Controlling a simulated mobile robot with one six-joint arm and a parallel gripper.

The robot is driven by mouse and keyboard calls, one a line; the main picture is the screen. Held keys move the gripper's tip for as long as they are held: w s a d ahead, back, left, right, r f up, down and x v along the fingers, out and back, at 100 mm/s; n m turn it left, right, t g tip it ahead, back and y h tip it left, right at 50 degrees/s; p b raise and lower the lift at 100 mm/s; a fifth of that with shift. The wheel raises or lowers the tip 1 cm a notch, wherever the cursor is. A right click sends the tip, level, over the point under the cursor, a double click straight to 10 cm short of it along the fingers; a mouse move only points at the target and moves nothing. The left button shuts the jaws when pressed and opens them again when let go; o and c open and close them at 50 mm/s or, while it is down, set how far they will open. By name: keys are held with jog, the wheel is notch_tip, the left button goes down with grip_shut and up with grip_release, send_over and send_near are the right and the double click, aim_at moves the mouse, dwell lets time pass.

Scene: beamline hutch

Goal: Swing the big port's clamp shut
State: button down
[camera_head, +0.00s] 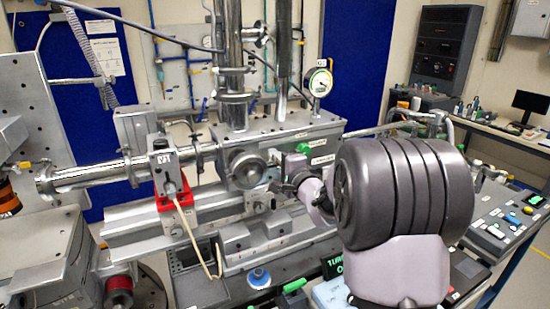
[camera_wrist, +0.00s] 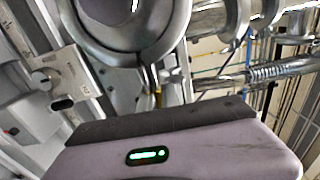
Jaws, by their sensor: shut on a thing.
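The big port (camera_head: 248,168) is a round metal port on the front of the grey chamber box. In the wrist view, its round flange (camera_wrist: 125,25) fills the top left, with a metal band around its rim. The clamp's lug (camera_wrist: 150,76) hangs below the flange, directly beyond my gripper's dark edge. My gripper (camera_head: 284,187) is at the right side of the port and shut on the clamp. Its purple-grey body (camera_wrist: 180,152) hides the grip itself in the wrist view. I cannot tell how far the clamp is swung.
A pressure gauge (camera_head: 320,82) stands above the chamber box. A red-based bracket (camera_head: 174,197) and a horizontal beam pipe (camera_head: 85,176) lie to the left. Metal rails and blocks (camera_head: 235,236) sit below the port. A control desk (camera_head: 510,215) is at the right.

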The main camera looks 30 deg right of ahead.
jog(key=shift+f, duration=0.15)
jog(key=c, duration=1.6)
grip_release()
jog(key=s+p, duration=0.2)
jog(key=s, duration=1.5)
jog(key=shift+s, duration=0.25)
